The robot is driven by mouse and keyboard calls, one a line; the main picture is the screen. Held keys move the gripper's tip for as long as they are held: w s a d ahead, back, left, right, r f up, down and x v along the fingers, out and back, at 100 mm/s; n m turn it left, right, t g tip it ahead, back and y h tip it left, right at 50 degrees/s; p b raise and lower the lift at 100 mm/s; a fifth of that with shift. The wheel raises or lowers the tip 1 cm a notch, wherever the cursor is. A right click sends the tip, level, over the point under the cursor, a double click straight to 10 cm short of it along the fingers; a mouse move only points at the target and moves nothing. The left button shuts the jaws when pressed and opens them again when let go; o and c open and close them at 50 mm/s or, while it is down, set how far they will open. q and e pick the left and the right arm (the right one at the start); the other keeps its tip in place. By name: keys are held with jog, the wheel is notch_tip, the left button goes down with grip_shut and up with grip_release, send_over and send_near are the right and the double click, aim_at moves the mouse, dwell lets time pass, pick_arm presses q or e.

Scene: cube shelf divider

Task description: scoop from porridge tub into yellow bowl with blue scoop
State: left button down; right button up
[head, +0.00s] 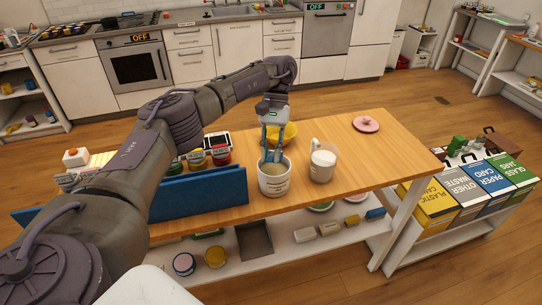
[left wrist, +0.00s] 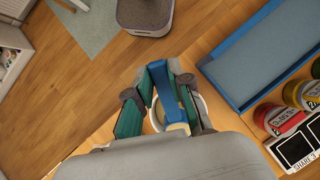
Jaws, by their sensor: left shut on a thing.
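The porridge tub (head: 275,184) is a cream, open tub on the wooden table. My left gripper (head: 273,138) points down over it and is shut on the blue scoop (head: 270,155), whose lower end is inside the tub mouth. In the left wrist view the blue scoop (left wrist: 158,78) lies between the fingers, with the tub's pale rim (left wrist: 204,112) around and behind it. What the scoop holds cannot be told. The yellow bowl (head: 289,132) stands just behind the gripper, partly hidden by it. My right gripper is not in view.
A white jug (head: 322,166) stands right of the tub. A pink lid (head: 366,124) lies at the back right. A blue tray (head: 205,190) and several jars (head: 219,156) are at the left. The table between jug and right edge is clear.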

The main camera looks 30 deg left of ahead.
pick_arm(q)
jog(key=shift+s+a+f+b, duration=0.1)
jog(key=shift+a+b, duration=0.05)
jog(key=shift+b, duration=0.15)
jog(key=shift+s+t+p, duration=0.1)
jog(key=shift+t+p, duration=0.2)
jog(key=shift+t, duration=0.2)
jog(key=shift+s+d+t+y, duration=0.3)
jog(key=shift+s+t+y, duration=0.2)
jog(key=shift+t, duration=0.3)
jog(key=shift+s+d+f+t+y+b, duration=0.1)
jog(key=shift+s+f+t+y+b, duration=0.2)
jog(key=shift+t+b, duration=0.55)
jog(key=shift+s+d+t+y+b, duration=0.1)
jog(key=shift+s+t+y+b, duration=0.25)
jog(key=shift+b, duration=0.5)
jog(key=shift+d+r+t, duration=0.1)
jog(key=shift+t, duration=0.3)
